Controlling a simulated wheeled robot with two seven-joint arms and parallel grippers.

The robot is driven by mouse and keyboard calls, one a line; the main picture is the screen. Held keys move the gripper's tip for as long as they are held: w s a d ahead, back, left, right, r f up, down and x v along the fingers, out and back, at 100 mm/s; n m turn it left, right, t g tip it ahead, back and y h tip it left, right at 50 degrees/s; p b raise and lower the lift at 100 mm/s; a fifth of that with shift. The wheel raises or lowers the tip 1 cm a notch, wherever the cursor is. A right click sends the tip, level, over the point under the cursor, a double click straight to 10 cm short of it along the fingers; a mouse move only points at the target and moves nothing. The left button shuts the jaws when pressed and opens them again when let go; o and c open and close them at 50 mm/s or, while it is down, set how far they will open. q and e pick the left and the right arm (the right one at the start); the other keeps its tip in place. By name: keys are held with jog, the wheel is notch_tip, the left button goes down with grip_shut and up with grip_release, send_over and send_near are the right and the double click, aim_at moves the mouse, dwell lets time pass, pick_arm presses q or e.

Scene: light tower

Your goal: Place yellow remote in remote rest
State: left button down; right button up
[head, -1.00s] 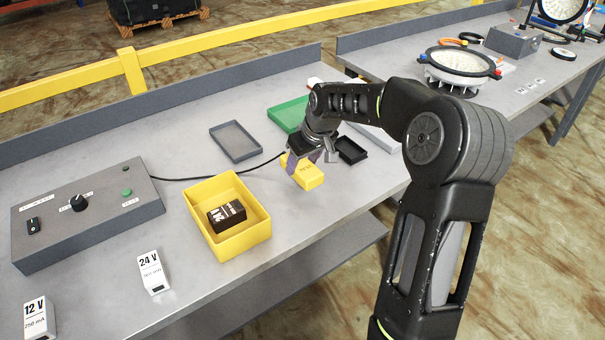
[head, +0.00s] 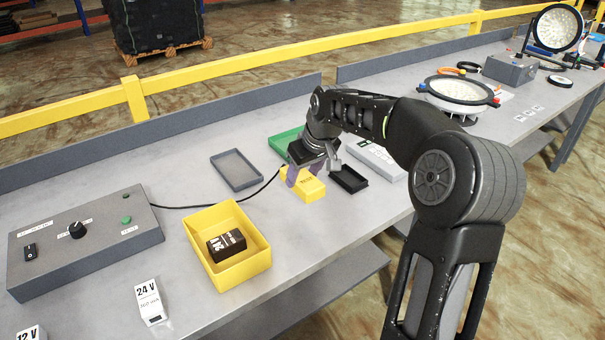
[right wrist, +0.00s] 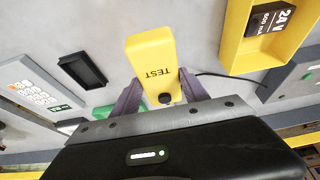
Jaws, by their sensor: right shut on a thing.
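The yellow remote (head: 311,191), marked TEST, is held by my right gripper (head: 303,179). In the right wrist view the remote (right wrist: 151,58) sits between the two purple fingers of the gripper (right wrist: 163,93), which are shut on it. A small black open-topped tray (head: 349,180), which looks like the remote rest, lies just right of the remote in the head view and looks empty. The tray (right wrist: 80,70) is left of the remote in the wrist view. The remote is outside the tray; its height above the table is hard to tell. My left gripper is out of view.
A yellow bin (head: 243,269) with a dark 24 V block is left of the gripper. A grey tray (head: 236,171) and green tray (head: 281,143) lie behind. A white keypad device (head: 384,163) is right of the black tray. A black cable (head: 225,207) runs from the control box (head: 85,240).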

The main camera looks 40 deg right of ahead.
jog(key=a, duration=2.3)
jog(key=shift+s+a+f, duration=0.15)
jog(key=shift+s+f, duration=0.1)
jog(key=shift+s, duration=0.1)
